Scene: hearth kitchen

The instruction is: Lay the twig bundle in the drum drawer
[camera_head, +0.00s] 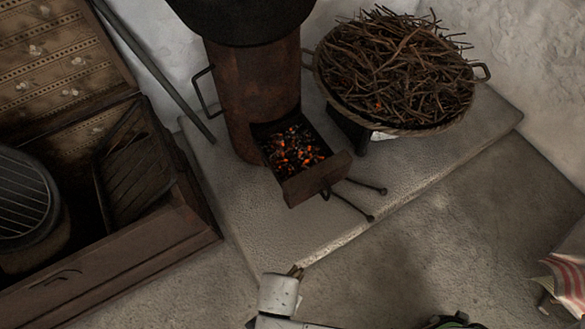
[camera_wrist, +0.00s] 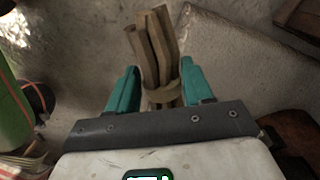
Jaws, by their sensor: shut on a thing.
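The twig bundle (camera_wrist: 158,45) is a tied clutch of brown sticks with a band round it, upright in the wrist view. My gripper (camera_wrist: 160,80) is shut on it, with teal fingers on both sides. In the head view my gripper (camera_head: 281,290) is at the bottom, in front of the stone slab, and only the stick tips (camera_head: 297,271) show above it. The drum drawer (camera_head: 318,181) is pulled out from the rusty drum stove (camera_head: 251,75). Dark coals and glowing orange embers lie in it. My gripper is apart from the drawer, on its near side.
A wide pan (camera_head: 402,129) heaped with loose twigs stands right of the drum. Two thin rods (camera_head: 351,206) lie on the slab (camera_head: 410,180) beside the drawer. An open wooden chest (camera_head: 170,240) is at left. A striped cloth (camera_head: 568,280) is at lower right.

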